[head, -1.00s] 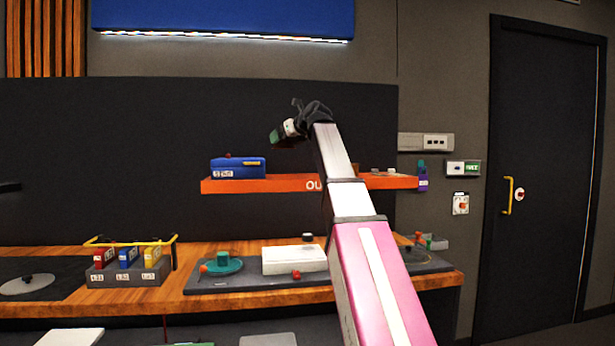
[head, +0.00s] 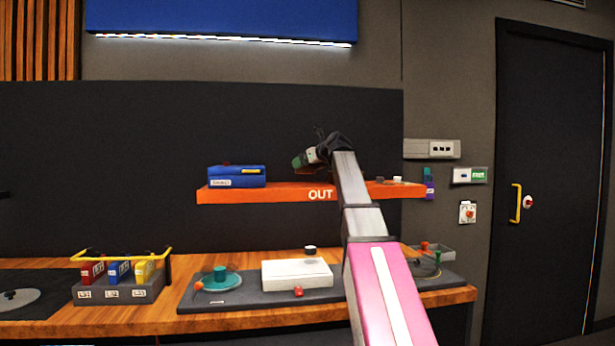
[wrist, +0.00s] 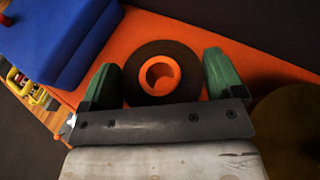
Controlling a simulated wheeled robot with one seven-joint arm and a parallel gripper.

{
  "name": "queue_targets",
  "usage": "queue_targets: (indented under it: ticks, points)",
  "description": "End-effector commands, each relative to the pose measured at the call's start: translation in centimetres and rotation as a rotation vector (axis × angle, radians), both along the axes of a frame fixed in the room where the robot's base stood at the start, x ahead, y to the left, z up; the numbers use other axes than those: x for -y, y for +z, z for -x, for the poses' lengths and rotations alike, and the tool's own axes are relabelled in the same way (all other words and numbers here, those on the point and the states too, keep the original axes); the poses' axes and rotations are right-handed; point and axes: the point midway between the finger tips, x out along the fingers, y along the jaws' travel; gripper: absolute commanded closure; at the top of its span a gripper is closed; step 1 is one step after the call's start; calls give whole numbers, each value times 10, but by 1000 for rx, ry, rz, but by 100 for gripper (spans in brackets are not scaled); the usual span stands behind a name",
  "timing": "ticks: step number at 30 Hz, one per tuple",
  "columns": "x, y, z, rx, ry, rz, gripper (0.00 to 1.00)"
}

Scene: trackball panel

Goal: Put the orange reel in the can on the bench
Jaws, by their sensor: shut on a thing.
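The orange reel (wrist: 176,76), a dark round disc with an orange hub ring, sits between the green fingertips of my gripper (wrist: 160,76) in the wrist view. My gripper is shut on it, one finger at each side. In the head view my gripper (head: 308,158) is just above the orange shelf, near its middle; the reel cannot be made out clearly there. I cannot tell which thing on the bench is the can. A teal cylinder (head: 220,273) stands on a teal disc at the bench's left, and a small dark cylinder (head: 310,252) shows behind a white box.
The orange shelf (head: 260,194) holds a blue case (head: 237,177) at left and small items at right. The wooden bench (head: 130,318) below carries a grey holder (head: 120,292) with coloured blocks, a white box (head: 297,274) and a grey bin (head: 433,252). A brown round thing (wrist: 290,115) lies right of my gripper.

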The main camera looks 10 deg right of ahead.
Motion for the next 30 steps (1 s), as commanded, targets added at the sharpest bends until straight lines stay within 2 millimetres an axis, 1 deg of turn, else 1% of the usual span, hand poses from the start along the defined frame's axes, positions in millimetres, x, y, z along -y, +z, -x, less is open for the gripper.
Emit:
queue_targets:
  ticks: [3, 7, 12, 15, 26, 27, 28, 30]
  points:
    - [5, -4, -4, 1, 0, -1, 38]
    - [6, -11, -4, 0, 1, 0, 38]
    - [6, -35, -3, -1, 0, -1, 38]
    - [6, -44, -3, 1, 0, -1, 38]
    - [6, -47, -4, 1, 0, 0, 38]
    - [6, -47, -4, 1, 0, 1, 3]
    - [6, -47, -4, 1, 0, 1, 0]
    - [6, -47, -4, 1, 0, 1, 0]
